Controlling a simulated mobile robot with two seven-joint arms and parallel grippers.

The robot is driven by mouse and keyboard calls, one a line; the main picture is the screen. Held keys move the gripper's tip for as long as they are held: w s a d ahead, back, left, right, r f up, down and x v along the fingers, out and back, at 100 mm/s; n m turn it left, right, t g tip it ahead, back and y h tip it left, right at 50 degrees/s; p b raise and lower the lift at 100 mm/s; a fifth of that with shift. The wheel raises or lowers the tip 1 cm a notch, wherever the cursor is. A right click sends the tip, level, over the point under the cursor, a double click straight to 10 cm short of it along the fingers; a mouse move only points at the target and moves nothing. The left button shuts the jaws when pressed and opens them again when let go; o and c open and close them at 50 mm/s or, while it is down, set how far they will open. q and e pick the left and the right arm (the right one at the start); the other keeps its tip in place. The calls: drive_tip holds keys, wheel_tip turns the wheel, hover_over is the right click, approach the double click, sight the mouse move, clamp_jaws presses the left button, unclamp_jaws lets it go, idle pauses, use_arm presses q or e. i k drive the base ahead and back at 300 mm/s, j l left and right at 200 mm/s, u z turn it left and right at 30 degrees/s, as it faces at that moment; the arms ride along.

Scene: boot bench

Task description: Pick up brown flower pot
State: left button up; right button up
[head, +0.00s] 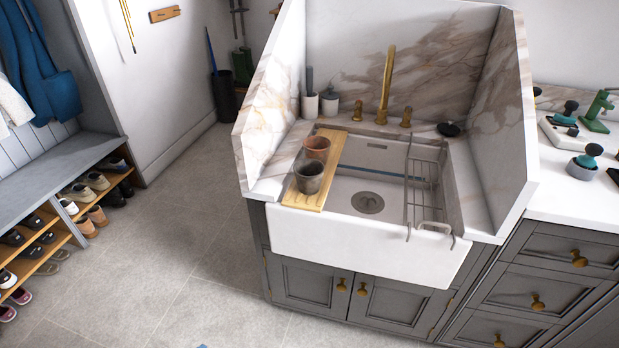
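The brown flower pot (316,149) is a reddish-brown pot standing upright on a wooden board (305,200). The board lies across the left side of a white sink (355,251). A grey-brown pot (309,178) stands just in front of it on the same board and hides its lower front. The two pots look very close together; I cannot tell whether they touch. Neither of my grippers shows in the head view.
Marble splash walls (269,97) enclose the sink on the left, back and right. A brass faucet (386,85) stands behind it and a wire rack (425,185) sits at its right. The tiled floor (190,230) is clear left of the cabinet. A shoe bench (62,170) stands at far left.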

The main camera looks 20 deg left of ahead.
sight(319, 148)
drive_tip(key=i+j, duration=0.15)
drive_tip(key=j, duration=0.25)
drive_tip(key=i+j+z, duration=0.1)
drive_tip(key=j, duration=0.35)
drive_tip(key=i+j, duration=0.15)
drive_tip(key=j, duration=0.25)
drive_tip(key=i+j, duration=0.15)
drive_tip(key=j, duration=0.3)
drive_tip(key=i+j+z, duration=0.1)
drive_tip(key=j, duration=0.3)
